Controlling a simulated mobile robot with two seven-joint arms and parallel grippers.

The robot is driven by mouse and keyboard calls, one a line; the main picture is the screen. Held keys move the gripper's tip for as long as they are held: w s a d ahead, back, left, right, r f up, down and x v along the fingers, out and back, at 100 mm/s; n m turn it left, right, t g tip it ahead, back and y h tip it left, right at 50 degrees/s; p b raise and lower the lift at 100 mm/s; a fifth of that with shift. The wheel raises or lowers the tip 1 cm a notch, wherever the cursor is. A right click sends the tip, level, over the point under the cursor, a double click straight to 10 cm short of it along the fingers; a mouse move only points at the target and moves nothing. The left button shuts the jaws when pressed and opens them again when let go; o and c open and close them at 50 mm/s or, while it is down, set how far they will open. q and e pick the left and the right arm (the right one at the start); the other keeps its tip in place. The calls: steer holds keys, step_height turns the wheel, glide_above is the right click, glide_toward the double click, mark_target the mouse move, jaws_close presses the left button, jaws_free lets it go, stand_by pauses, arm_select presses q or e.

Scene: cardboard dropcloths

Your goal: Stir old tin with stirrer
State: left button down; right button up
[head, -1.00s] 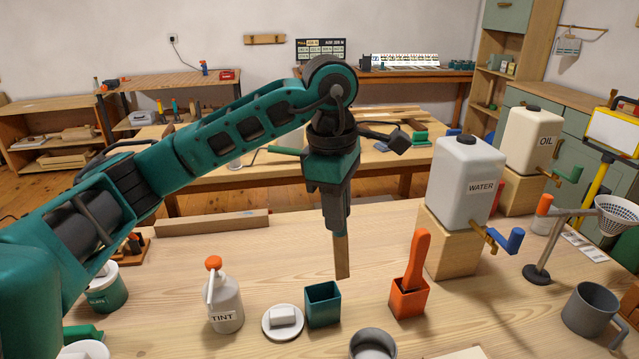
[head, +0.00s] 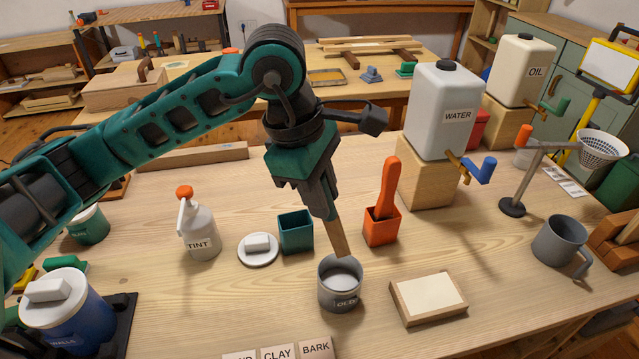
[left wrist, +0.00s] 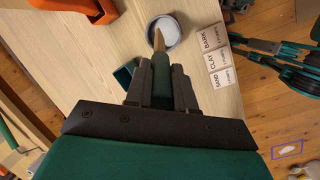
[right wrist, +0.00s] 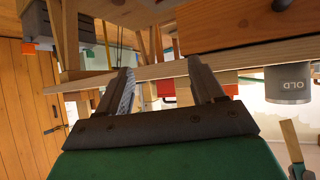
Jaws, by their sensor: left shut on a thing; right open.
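A teal square pot (head: 296,233), a white lidded dish (head: 258,250) and a TINT bottle (head: 200,235) stand left of the tin. An orange holder (head: 381,227) is behind right. A framed block (head: 428,298) lies right, and labelled tiles (head: 278,353) lie in front.

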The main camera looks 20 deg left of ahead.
arm_select(q)
steer(key=shift+f+b, duration=0.95)
steer(key=shift+f, duration=0.95)
step_height(320, 180, down, 8)
steer(key=b, duration=0.7)
steer(key=shift+r+b, duration=0.25)
steer(key=shift+b, duration=0.1)
arm_select(e)
step_height(320, 180, down, 6)
steer(key=w+a+y, duration=0.1)
steer(key=a, duration=0.1)
steer(key=shift+w+a, duration=0.3)
steer(key=shift+w, duration=0.05)
steer(key=shift+r, duration=0.1)
arm_select(q)
steer(key=shift+w, duration=0.1)
